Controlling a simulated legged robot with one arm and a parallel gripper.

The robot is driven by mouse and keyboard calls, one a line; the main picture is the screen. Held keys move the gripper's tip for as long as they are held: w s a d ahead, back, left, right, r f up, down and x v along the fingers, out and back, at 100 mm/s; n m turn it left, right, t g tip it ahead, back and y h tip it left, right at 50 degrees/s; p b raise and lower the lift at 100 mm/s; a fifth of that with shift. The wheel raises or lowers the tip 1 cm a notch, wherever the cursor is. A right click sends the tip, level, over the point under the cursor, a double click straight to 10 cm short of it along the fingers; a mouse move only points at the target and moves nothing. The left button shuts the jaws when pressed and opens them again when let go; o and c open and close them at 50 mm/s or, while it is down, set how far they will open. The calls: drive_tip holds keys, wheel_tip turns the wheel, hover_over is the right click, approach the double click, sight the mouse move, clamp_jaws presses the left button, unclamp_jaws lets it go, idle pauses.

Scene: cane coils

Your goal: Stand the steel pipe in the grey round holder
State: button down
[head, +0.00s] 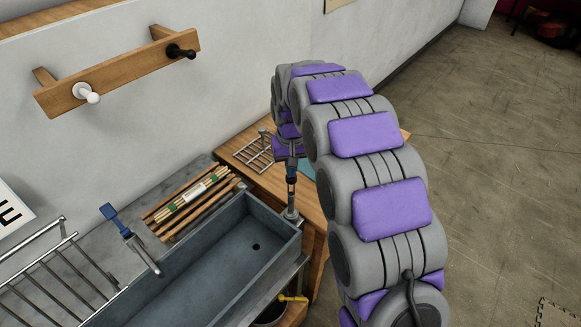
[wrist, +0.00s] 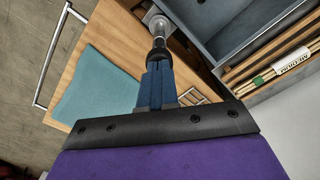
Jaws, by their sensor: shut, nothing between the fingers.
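My gripper (head: 291,181) hangs downward over the near end of the wooden table, beside the sink's right corner. In the wrist view its blue fingers (wrist: 158,66) are together, with a dark tip beyond them. Just beyond the tip is a grey round holder (wrist: 159,24); it also shows in the head view (head: 292,215), on the table edge by the sink. A short grey upright piece rises from it toward my fingertips. I cannot tell whether this is the steel pipe or part of the holder, nor whether my fingertips touch it.
The grey sink (head: 215,262) lies left of my gripper. A bundle of canes (head: 188,203), a blue-handled tool (head: 127,238) and a metal rack (head: 50,268) are farther left. A wire rack (head: 254,152) and a teal mat (wrist: 97,84) lie on the wooden table (wrist: 113,35).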

drive_tip(key=shift+s+f, duration=0.1)
drive_tip(key=shift+f, duration=0.2)
drive_tip(key=shift+r+p, duration=1)
drive_tip(key=shift+r, duration=0.8)
wheel_tip(320, 180, up, 16)
drive_tip(key=p, duration=0.2)
drive_tip(key=s+d+m+g, duration=0.1)
drive_tip(key=s+d, duration=0.5)
drive_tip(key=s, duration=0.4)
drive_tip(key=s+d+m, duration=0.1)
drive_tip(key=s+d, duration=0.5)
drive_tip(key=s, duration=0.4)
drive_tip(key=s+d+f, duration=0.2)
drive_tip(key=s+f, duration=0.2)
drive_tip(key=s, duration=0.6)
drive_tip(key=s+d+f+m, duration=0.1)
drive_tip(key=s+f, duration=0.3)
drive_tip(key=s, duration=0.5)
drive_tip(key=shift+s+d+f+g+b, duration=0.15)
drive_tip(key=shift+s+d+g+b, duration=0.25)
drive_tip(key=shift+d, duration=0.3)
drive_tip(key=shift+w+a, duration=0.1)
drive_tip(key=shift+a, duration=0.1)
